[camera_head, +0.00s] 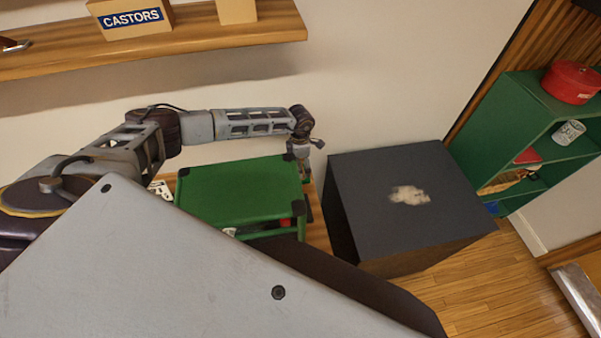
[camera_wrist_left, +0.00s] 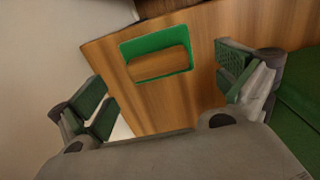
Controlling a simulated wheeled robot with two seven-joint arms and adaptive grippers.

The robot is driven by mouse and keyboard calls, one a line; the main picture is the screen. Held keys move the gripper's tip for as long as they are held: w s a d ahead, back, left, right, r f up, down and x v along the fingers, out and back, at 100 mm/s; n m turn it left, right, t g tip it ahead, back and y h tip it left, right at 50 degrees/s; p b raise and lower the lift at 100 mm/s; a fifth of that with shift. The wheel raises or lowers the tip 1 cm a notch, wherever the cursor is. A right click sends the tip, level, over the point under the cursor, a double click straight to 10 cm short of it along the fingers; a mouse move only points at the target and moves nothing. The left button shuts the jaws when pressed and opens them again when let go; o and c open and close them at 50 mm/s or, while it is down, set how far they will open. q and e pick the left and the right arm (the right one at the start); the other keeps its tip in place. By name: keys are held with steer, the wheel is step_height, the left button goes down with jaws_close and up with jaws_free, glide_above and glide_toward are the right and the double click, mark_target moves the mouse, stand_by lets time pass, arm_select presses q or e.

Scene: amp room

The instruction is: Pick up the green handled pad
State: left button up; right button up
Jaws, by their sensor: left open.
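The green handled pad (camera_wrist_left: 157,58) shows in the left wrist view as a small green rectangle with a wood-coloured block over its middle. It lies on a wood-grained surface, slightly tilted in the picture. My left gripper (camera_wrist_left: 165,88) is open and empty, with one finger on each side of the picture. The pad is beyond the fingertips, apart from them. I cannot make out the pad there. My right gripper is not in view.
A wooden shelf (camera_head: 230,35) holds a castors box (camera_head: 133,18) above. A green shelf unit (camera_head: 525,125) stands at right. The wooden floor (camera_head: 475,295) is clear.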

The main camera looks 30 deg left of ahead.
arm_select(q)
steer(key=shift+w+f+p, duration=0.15)
steer(key=shift+f+p, duration=0.4)
steer(key=shift+f, duration=1.9)
steer(key=c, duration=1.2)
steer(key=shift+r+b, duration=0.75)
steer(key=shift+r, duration=4.3)
steer(key=o, duration=0.4)
steer(key=shift+c, duration=1.4)
